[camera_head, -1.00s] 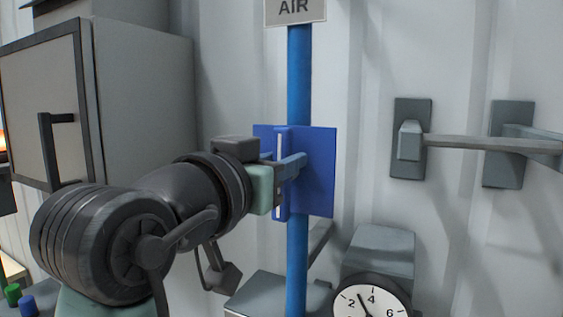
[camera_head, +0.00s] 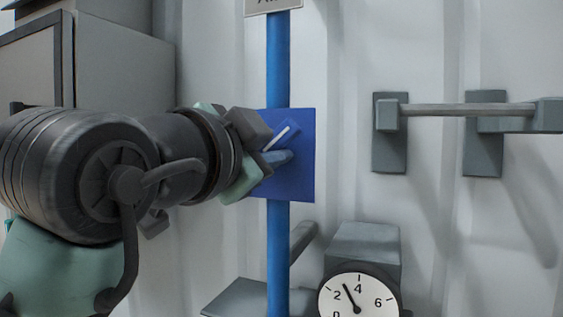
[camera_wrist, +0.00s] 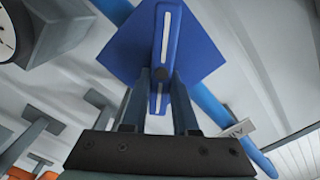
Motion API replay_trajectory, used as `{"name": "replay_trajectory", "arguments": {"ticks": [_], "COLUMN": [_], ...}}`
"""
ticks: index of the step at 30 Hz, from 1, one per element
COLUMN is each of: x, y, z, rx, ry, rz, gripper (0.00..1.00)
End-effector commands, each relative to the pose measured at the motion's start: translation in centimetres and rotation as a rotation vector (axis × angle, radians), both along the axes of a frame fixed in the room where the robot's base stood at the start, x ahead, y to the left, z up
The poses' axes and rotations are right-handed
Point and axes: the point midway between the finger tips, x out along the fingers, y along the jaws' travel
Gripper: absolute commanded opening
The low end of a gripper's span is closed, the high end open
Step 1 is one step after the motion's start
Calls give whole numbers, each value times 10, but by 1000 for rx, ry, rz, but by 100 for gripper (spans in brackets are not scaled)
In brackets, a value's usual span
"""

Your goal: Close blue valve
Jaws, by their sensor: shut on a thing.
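The blue valve has a square blue plate (camera_head: 302,180) on a vertical blue pipe (camera_head: 278,62). Its blue handle, with a white stripe (camera_head: 281,137), is tilted, its upper end leaning right in the head view. In the wrist view the handle (camera_wrist: 166,35) runs between my two fingers. My gripper (camera_head: 280,158) comes from the left and is shut on the handle, rolled over with it. In the wrist view the gripper (camera_wrist: 161,76) has one finger on each side of the handle. My gripper hides the handle's lower part in the head view.
A round gauge (camera_head: 357,298), its needle between 2 and 4, sits below right of the valve. A grey wall bar (camera_head: 460,110) is to the right. A grey cabinet (camera_head: 125,60) is behind my arm at left. A partly cropped sign (camera_head: 270,6) is above.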

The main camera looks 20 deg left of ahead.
Motion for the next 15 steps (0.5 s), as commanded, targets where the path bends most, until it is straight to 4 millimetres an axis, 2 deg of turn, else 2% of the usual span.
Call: {"name": "replay_trajectory", "arguments": {"ticks": [1, 15], "x": [0, 0], "y": [0, -3], "z": [-5, -11], "rx": [47, 471], "ry": [0, -13], "rz": [2, 2], "gripper": [0, 0]}}
